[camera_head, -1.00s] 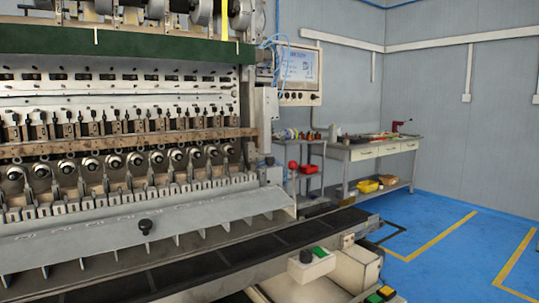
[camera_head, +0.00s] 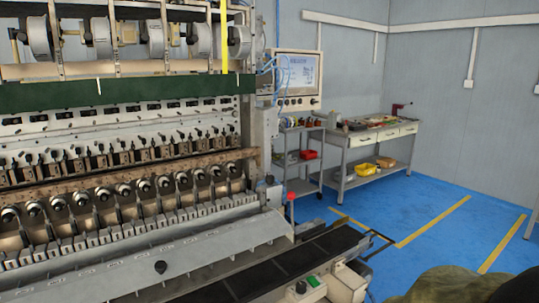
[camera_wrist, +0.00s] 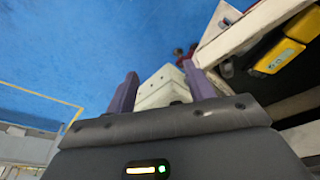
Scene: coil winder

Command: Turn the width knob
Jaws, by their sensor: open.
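A black round knob (camera_head: 160,267) sits on the sloped front panel of the coil winder (camera_head: 125,160) in the head view. Another black knob (camera_head: 301,287) is on a small white box beside a green button at the machine's front right end. No label shows which is the width knob. My gripper (camera_wrist: 159,73) is open in the wrist view, its two purple fingers apart with nothing held between them. A pale box (camera_wrist: 160,90) shows behind and between the fingers; I cannot tell its distance. Neither black knob can be made out in the wrist view.
A screen panel (camera_head: 298,75) hangs at the machine's right end. A shelf cart (camera_head: 303,160) and a workbench (camera_head: 372,140) stand behind. The blue floor (camera_head: 400,222) is clear at right. A yellow labelled part (camera_wrist: 279,56) is right of my gripper. A dark shape (camera_head: 440,285) fills the lower right corner.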

